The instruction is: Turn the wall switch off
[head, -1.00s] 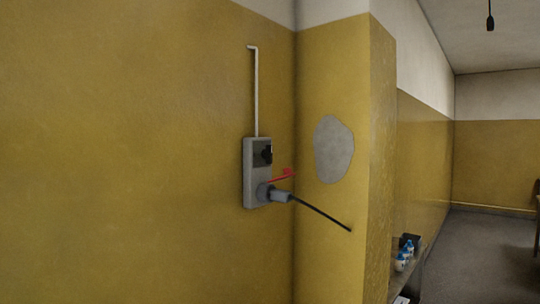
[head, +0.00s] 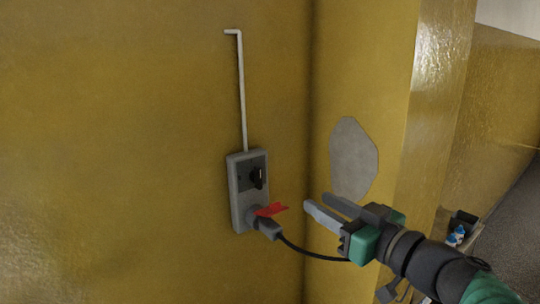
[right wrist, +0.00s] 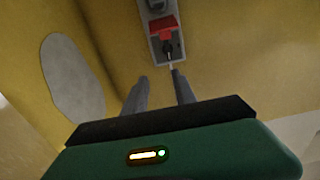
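The wall switch is a black rotary knob (head: 258,178) on a dark panel in the upper half of a grey wall box (head: 236,205). The knob's handle looks roughly upright. It also shows in the right wrist view, where the box appears upside down, as a small dark knob (right wrist: 168,48). My right gripper (head: 316,200) is to the right of the box, apart from it, its fingers pointing toward it. Its fingers (right wrist: 160,77) are parted and empty. My left gripper is not in view.
Below the knob, a grey plug (head: 267,229) with a black cable sits in the box, beside a red tag (head: 271,210). A thin white conduit (head: 241,95) rises above. The yellow wall corner with a grey patch (head: 353,158) stands to the right. Blue-and-white bottles (head: 456,236) stand beyond.

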